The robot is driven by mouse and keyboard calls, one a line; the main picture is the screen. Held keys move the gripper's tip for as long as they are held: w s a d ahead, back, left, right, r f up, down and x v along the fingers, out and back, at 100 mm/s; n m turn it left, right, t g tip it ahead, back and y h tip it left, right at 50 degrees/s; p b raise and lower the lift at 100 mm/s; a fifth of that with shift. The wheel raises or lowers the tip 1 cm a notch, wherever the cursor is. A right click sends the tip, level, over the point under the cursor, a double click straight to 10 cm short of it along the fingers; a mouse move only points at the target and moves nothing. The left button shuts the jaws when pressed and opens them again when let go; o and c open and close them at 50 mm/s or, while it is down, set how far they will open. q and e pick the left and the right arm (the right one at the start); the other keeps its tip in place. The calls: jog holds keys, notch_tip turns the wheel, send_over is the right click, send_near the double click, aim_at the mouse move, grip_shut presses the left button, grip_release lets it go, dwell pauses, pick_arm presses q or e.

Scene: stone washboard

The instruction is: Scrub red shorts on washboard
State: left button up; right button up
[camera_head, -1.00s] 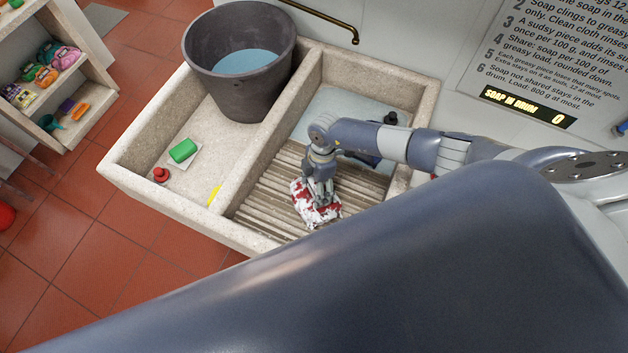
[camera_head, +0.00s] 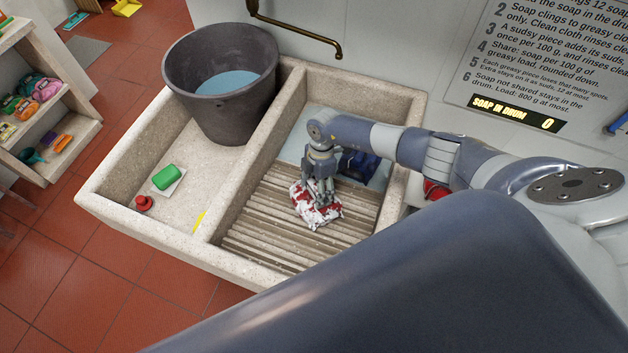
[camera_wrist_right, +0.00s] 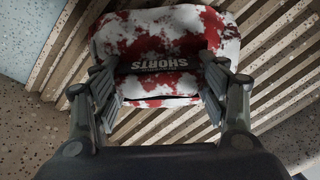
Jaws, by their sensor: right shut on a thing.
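The red shorts (camera_head: 318,212) are a folded bundle blotched with white suds and lie on the washboard (camera_head: 262,235), a ribbed slope in the right basin of the stone sink. In the right wrist view the shorts (camera_wrist_right: 165,45) show the word SHORTS, with the board's slats around them. My right gripper (camera_head: 322,198) points down and is shut on the shorts, with a finger on each side in the wrist view (camera_wrist_right: 160,88). The shorts' underside is hidden. My left gripper is not in view.
A dark bucket of water (camera_head: 226,85) stands in the left basin. A green soap bar (camera_head: 166,177), a red knob (camera_head: 144,203) and a yellow strip (camera_head: 199,222) are there too. A brass spout (camera_head: 300,33) hangs above. Shelves (camera_head: 60,110) stand at left.

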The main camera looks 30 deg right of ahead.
jog(key=shift+a+r, duration=0.1)
jog(key=shift+r, duration=0.05)
jog(key=p+v, duration=0.4)
jog(key=s+a+p+v, duration=0.1)
jog(key=p+v, duration=0.1)
jog(key=shift+r+p, duration=0.3)
jog(key=shift+w+d+r, duration=0.1)
jog(key=shift+r, duration=0.05)
jog(key=shift+v, duration=1.05)
jog(key=shift+s+a, duration=0.2)
jog(key=shift+a, duration=0.05)
